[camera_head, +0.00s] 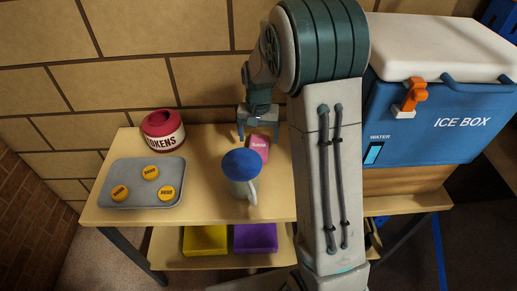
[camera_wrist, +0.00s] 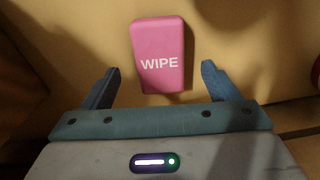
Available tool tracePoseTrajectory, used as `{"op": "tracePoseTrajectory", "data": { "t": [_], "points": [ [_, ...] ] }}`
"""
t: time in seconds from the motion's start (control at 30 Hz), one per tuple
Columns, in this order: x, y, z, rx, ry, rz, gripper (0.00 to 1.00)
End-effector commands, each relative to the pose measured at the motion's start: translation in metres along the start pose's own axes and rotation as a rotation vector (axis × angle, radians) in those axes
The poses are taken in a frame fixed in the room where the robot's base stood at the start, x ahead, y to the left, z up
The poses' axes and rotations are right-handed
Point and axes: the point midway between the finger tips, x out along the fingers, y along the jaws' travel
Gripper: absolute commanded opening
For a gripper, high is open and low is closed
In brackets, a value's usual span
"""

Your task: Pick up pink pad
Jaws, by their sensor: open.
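The pink pad (camera_head: 259,146) lies on the wooden table top near the back wall. In the wrist view the pad (camera_wrist: 160,60) shows as a pink block with the word WIPE, its long side running away from the gripper. My gripper (camera_head: 258,128) is above the table at the pad's far side. In the wrist view my gripper (camera_wrist: 160,80) is open, with one finger on each side of the pad's near end. Neither finger visibly touches it. I cannot tell the height left between the fingers and the table.
A mug with a blue top (camera_head: 242,166) stands close in front of the pad. A grey tray (camera_head: 135,196) with yellow discs and a red TOKENS pot (camera_head: 163,131) are at left. A blue ice box (camera_head: 440,115) is at right. Yellow (camera_head: 206,240) and purple (camera_head: 255,238) blocks sit on the lower shelf.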

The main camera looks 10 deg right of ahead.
Motion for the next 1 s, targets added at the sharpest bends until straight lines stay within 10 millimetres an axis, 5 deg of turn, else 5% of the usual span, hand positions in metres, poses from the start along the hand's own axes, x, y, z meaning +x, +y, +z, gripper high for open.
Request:
{"op": "tracePoseTrajectory", "data": {
  "t": [0.3, 0.57, 0.6, 0.77, 1.0],
  "points": [
    [0.044, 0.001, -0.002, 0.001, -0.003, 0.001, 0.82],
    [0.048, 0.0, -0.002, 0.0, -0.001, 0.0, 0.82],
    [0.048, 0.0, -0.002, 0.0, -0.001, 0.0, 0.79],
    [0.048, 0.0, -0.002, 0.0, -0.001, 0.0, 0.35],
    [0.048, 0.0, -0.002, 0.0, -0.001, 0.0, 0.34]
  ]
}}
